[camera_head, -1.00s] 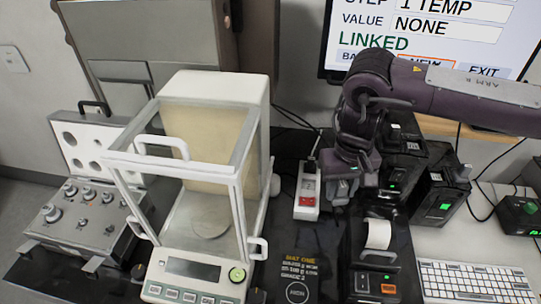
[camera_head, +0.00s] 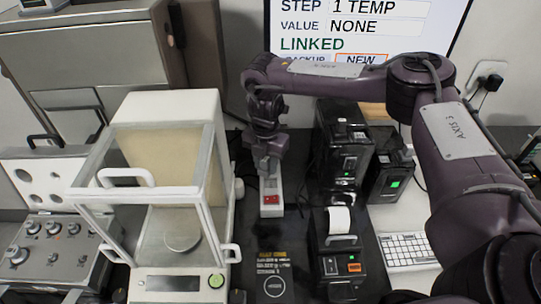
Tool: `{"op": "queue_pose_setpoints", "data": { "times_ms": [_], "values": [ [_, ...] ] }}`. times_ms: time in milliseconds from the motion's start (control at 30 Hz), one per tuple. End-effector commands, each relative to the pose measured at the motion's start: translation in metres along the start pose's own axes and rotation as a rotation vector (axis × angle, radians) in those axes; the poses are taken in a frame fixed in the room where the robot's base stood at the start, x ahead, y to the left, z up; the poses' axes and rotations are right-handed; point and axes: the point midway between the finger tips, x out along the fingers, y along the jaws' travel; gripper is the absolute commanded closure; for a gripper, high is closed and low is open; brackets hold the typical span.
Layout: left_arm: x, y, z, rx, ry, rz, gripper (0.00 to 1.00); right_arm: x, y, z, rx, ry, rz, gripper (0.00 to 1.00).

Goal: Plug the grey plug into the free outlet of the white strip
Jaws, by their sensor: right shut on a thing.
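The white strip (camera_head: 271,211) lies on the dark table right of the balance, its length running away from me. A red switch (camera_head: 271,199) shows on its near part. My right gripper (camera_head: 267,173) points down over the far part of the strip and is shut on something. The grey plug is not clearly told apart from the grey fingertips, and the gripper hides the far outlets. I cannot tell whether the plug touches the strip. My left gripper is not in view.
A glass-walled balance (camera_head: 150,215) stands close on the left of the strip. Black boxes (camera_head: 343,150) and a label printer (camera_head: 337,245) stand on the right. A keyboard (camera_head: 408,250) lies farther right. A screen (camera_head: 370,30) is behind.

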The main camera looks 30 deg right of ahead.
Motion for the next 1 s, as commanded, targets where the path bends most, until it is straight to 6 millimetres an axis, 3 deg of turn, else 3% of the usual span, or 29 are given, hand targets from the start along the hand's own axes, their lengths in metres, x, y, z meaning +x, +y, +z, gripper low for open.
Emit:
{"op": "queue_pose_setpoints", "data": {
  "times_ms": [200,333,667,1000],
  "values": [
    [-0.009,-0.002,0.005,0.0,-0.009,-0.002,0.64,0.007,-0.002,0.019,-0.35,-0.01,-0.008,0.91],
    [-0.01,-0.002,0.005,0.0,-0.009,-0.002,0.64,0.01,-0.003,0.024,-0.454,-0.012,-0.011,0.91],
    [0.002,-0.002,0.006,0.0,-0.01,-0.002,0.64,0.024,-0.003,0.026,-0.49,-0.013,-0.011,0.91],
    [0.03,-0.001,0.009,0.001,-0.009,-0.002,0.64,0.055,-0.004,0.026,-0.488,-0.013,-0.012,0.91]
  ]
}}
